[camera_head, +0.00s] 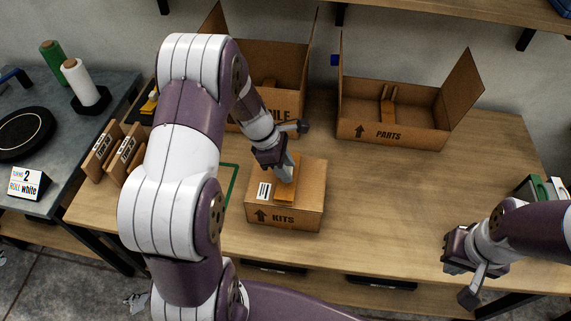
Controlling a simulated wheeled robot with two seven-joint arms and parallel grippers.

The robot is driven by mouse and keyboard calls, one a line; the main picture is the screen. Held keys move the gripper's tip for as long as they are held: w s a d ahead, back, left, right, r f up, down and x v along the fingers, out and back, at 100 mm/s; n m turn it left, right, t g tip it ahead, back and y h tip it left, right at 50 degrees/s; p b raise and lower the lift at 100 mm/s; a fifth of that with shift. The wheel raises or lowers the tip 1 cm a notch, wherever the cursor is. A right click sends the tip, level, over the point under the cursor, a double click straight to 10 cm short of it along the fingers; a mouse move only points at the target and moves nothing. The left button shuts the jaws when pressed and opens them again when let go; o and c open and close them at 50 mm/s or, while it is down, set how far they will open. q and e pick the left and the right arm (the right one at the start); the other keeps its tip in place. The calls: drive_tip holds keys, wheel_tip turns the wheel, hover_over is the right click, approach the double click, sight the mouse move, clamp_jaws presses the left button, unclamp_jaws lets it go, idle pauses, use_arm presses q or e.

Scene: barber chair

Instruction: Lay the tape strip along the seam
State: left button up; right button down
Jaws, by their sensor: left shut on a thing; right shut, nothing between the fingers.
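A closed cardboard box marked KITS (308,196) sits on the wooden table. An orange-brown tape strip (285,194) lies over the middle of its top, running from back to front; the seam under it is hidden. My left gripper (287,174) points down at the strip's back part and is shut on the strip. Its fingertips are close to the box top; I cannot tell whether they touch it. My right gripper (464,268) is shut and empty near the table's right front edge, away from the box.
An open PARTS box (420,128) and another open box (290,99) stand at the back. Two cardboard pieces (103,152) stand at the left. A side bench (75,135) holds film rolls (78,78) and a sign (28,183). The table right of the KITS box is clear.

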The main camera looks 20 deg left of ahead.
use_arm(q)
drive_tip(key=shift+f, duration=0.2)
drive_tip(key=o, duration=1.1)
drive_tip(key=v, duration=1.2)
drive_tip(key=shift+s+a+r+p, duration=0.1)
drive_tip(key=shift+a+r+p, duration=0.2)
drive_tip(key=shift+p, duration=0.1)
drive_tip(key=shift+d, duration=0.1)
